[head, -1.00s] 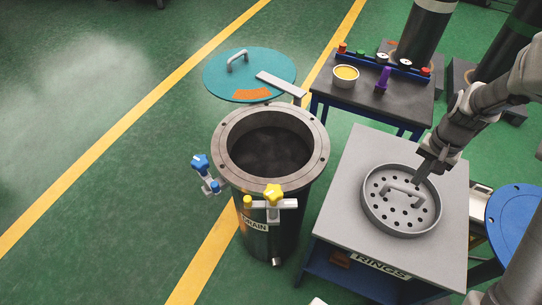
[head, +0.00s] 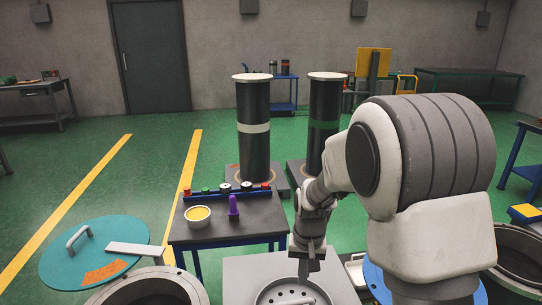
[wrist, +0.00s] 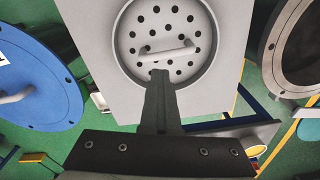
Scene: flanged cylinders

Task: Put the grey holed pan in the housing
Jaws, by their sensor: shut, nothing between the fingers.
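The grey holed pan (head: 275,297) lies on a grey-topped stand (head: 243,268), cut off by the bottom edge of the head view. In the wrist view the pan (wrist: 143,22) shows its round rim, several holes and a bar handle (wrist: 168,49). My gripper (head: 304,279) is shut and empty, with its fingertips (wrist: 159,74) near the handle; I cannot tell whether they touch it. The housing, an open flanged cylinder (head: 128,286), stands left of the stand, partly cut off. Its flange and opening (wrist: 276,45) show at the right of the wrist view.
A teal lid (head: 62,262) is left of the housing. A dark table (head: 260,222) behind holds a yellow-filled bowl (head: 198,213) and a purple object (head: 233,205). A blue lid (wrist: 40,75) lies on the pan's other side. Another open cylinder (head: 522,262) stands at far right.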

